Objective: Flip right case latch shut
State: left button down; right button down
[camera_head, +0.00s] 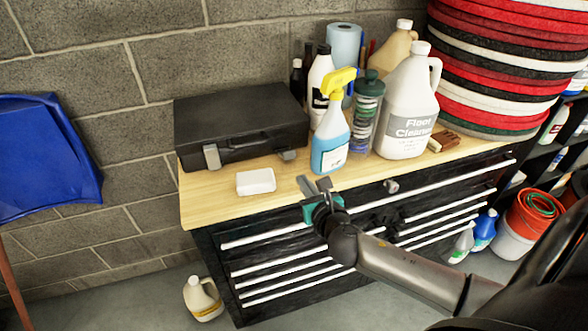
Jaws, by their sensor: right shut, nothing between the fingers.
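The black case (240,122) lies with its lid down at the left of the wooden bench top. Its left latch (212,157) and right latch (288,155) are grey tabs on the front face, either side of the handle. The right latch appears to stick outward from the case, but it is small in the picture. My right gripper (304,187) is shut and empty. My left gripper is not in view.
A white block (256,181) lies in front of the case. A spray bottle (330,140) stands close right of the right latch. A floor cleaner jug (408,105), other bottles and a tall stack of pads (500,60) fill the right side. Drawers (290,262) are below the bench top.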

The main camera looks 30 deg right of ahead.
aim_at(294, 177)
jog(key=b+x, duration=0.1)
jog(key=x, duration=0.6)
jog(key=shift+w+f, duration=0.1)
jog(key=shift+w, duration=0.15)
